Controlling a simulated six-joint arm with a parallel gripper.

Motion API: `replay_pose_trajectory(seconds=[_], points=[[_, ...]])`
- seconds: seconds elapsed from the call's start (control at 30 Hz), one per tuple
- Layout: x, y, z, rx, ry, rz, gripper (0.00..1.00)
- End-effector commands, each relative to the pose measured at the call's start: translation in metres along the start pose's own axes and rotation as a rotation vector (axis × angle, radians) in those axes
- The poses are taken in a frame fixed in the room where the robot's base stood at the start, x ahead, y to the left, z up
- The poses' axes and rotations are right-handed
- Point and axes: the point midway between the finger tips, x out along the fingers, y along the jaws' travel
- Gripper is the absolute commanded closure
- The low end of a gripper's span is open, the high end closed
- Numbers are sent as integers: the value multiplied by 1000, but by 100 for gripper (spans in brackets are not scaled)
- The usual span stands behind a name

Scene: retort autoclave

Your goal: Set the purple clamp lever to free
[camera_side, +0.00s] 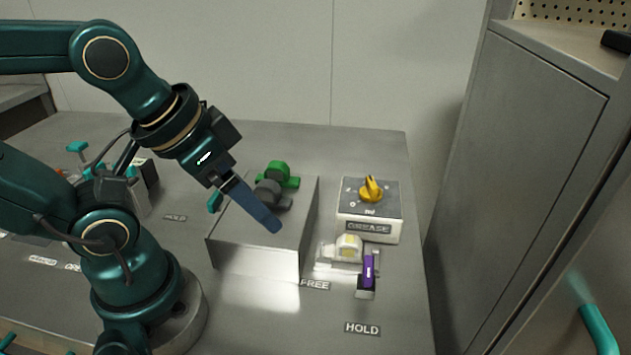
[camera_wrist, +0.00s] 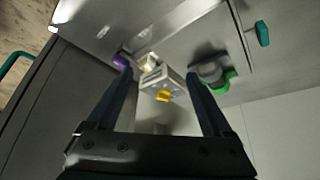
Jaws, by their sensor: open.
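The purple clamp lever (camera_side: 369,269) stands upright on a small dark and white base at the front right of the bench in the side view. It shows small near the left fingertip in the wrist view (camera_wrist: 120,61). A FREE label (camera_side: 315,285) lies left of it and a HOLD label (camera_side: 362,328) lies in front of it. My gripper (camera_side: 272,226) is in the air over the steel box, left of the lever and apart from it. In the wrist view its two fingers (camera_wrist: 165,82) are spread with nothing between them touching.
A white clamp body (camera_side: 348,247) sits beside the lever. Behind it is a GREASE box (camera_side: 368,222) with a yellow knob (camera_side: 371,189). A steel box (camera_side: 262,250) carries a green and grey knob (camera_side: 277,178). A grey cabinet (camera_side: 530,150) stands at the right.

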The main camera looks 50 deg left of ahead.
Motion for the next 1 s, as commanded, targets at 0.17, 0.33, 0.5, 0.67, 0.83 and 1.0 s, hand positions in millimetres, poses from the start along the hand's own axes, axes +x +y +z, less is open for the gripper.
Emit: replay_pose_trajectory(seconds=[0.17, 0.33, 0.5, 0.67, 0.83, 1.0], points=[[0, 0, 0, 0, 0, 0, 15], [0, 0, 0, 0, 0, 0, 12], [-4, 0, -3, 54, 3, 0, 12], [-14, 3, -29, 168, -2, 8, 12], [-10, 13, -59, 314, -67, 36, 12], [7, 29, -86, 464, -150, 76, 12]])
